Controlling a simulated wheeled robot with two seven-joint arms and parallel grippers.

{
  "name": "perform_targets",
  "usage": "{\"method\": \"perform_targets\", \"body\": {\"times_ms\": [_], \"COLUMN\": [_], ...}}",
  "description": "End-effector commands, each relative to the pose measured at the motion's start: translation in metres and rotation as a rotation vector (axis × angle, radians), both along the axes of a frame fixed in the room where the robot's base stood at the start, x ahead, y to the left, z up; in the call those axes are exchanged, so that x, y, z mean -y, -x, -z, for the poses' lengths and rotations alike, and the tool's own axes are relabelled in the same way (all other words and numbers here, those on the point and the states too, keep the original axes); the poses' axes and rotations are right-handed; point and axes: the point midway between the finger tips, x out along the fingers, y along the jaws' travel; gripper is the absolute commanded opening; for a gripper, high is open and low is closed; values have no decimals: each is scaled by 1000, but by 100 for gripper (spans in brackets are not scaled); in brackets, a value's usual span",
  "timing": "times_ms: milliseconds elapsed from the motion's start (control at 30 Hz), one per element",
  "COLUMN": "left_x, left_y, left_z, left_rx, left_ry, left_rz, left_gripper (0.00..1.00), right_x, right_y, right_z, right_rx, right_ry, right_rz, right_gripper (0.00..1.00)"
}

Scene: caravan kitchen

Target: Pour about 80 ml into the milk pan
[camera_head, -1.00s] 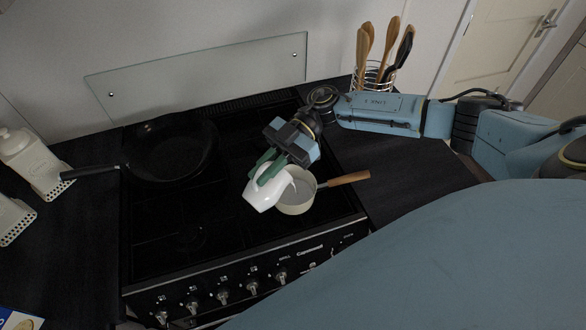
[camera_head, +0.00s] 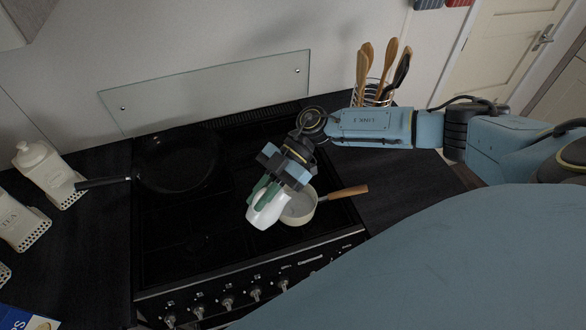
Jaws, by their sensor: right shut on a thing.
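The milk pan (camera_head: 300,219) is a small cream pan with a wooden handle (camera_head: 347,192) pointing right. It stands at the right side of the black hob, partly hidden by the jug. A white jug (camera_head: 264,209) is over the pan's left side, leaning, with its upper end towards the pan. My right gripper (camera_head: 264,193), with green fingers, is shut on the jug from above. I cannot make out any stream of liquid or the level in the pan. My left gripper is not in view.
A black frying pan (camera_head: 178,160) stands at the back left of the hob (camera_head: 190,235). Cream canisters (camera_head: 42,165) stand on the left worktop. A wire holder with wooden utensils (camera_head: 372,92) stands behind my right arm. The worktop right of the hob (camera_head: 385,205) looks clear.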

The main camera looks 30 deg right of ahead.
Motion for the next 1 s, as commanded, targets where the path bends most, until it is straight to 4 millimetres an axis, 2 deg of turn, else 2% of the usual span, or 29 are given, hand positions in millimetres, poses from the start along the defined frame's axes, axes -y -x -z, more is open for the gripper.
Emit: {"method": "perform_targets", "body": {"times_ms": [600,1000], "left_x": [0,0], "left_y": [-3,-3], "left_z": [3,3], "left_rx": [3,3], "left_ry": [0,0], "left_rz": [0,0], "left_gripper": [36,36], "right_x": [-19,-21], "right_y": [2,3], "right_z": [30,34], "right_rx": [74,79], "right_ry": [332,359], "right_rz": [2,3], "right_gripper": [0,0]}}
